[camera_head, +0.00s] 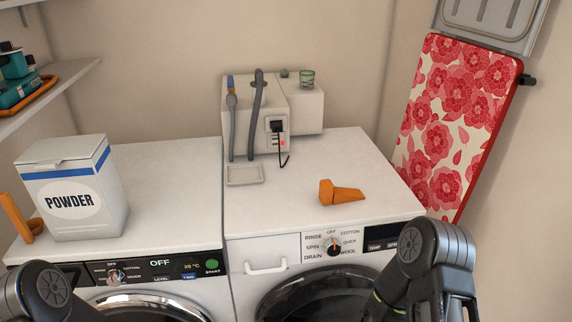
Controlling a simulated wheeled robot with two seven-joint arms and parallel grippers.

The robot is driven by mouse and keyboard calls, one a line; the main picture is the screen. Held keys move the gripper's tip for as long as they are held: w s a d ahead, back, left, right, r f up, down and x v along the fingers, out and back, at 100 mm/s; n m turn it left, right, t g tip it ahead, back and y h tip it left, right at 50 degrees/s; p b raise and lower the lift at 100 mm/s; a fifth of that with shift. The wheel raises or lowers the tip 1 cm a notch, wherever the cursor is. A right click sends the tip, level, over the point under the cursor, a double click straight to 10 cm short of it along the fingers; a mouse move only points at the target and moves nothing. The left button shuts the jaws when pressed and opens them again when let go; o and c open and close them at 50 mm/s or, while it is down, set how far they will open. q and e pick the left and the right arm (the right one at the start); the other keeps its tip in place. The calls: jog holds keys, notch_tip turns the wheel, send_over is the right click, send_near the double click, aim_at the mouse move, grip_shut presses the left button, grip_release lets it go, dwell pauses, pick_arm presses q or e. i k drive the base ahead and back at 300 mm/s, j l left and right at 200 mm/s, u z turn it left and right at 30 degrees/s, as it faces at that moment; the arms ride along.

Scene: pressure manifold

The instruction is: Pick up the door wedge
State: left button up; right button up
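The orange door wedge (341,193) lies on the white top of the right-hand machine (300,220), a little behind its front edge and above the program dial. It has a thick end at the left and a thin tapering end at the right. It lies loose, with nothing touching it. My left arm shows at the bottom left corner and my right arm at the bottom right, both in front of the machines. Neither gripper's fingers show in this view, and nothing is seen held.
A powder box (72,190) stands on the left machine, beside an orange holder (18,218). A floral ironing board (455,120) leans at right. The top around the wedge is clear.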

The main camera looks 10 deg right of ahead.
aim_at(328, 194)
jog(key=i+j, duration=0.6)
jog(key=z, duration=2.5)
jog(key=j, duration=0.1)
